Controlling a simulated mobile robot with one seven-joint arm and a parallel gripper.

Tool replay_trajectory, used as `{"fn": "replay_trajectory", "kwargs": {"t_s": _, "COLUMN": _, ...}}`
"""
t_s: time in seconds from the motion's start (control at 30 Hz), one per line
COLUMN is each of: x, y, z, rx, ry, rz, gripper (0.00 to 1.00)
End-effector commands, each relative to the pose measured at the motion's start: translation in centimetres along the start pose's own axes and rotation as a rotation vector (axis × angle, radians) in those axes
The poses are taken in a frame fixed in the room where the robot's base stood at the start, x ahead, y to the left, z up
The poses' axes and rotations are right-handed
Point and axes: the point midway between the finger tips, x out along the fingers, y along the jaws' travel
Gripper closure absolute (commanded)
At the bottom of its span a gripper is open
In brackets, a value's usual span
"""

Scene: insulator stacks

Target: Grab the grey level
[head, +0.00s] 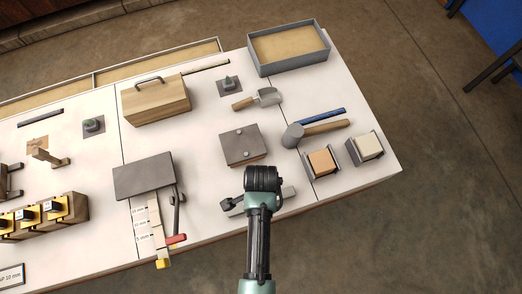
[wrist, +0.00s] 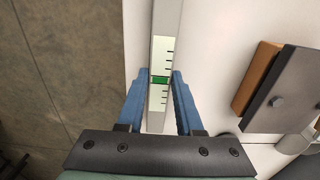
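The level appears to lie on the white table.
A dark plate with bolts (head: 243,145) is just behind the level; its wooden edge (wrist: 257,78) shows in the wrist view. A mallet (head: 293,135) and a blue bar (head: 321,115) lie right of the plate. The table's front edge and bare floor (wrist: 65,80) are near.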

Motion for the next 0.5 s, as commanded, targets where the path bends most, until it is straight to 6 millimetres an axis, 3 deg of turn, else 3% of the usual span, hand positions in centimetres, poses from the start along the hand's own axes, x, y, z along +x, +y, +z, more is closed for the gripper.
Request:
{"fn": "replay_trajectory", "kwargs": {"t_s": 0.03, "x": -0.01, "y": 0.01, "z": 0.0, "rx": 0.0, "ry": 0.0, "rz": 0.0, "gripper": 0.84}}
{"fn": "replay_trajectory", "kwargs": {"t_s": 0.13, "x": -0.01, "y": 0.01, "z": 0.0, "rx": 0.0, "ry": 0.0, "rz": 0.0, "gripper": 1.0}}
{"fn": "replay_trajectory", "kwargs": {"t_s": 0.5, "x": -0.07, "y": -0.03, "z": -0.02, "rx": 0.0, "ry": 0.001, "rz": -0.001, "gripper": 1.0}}
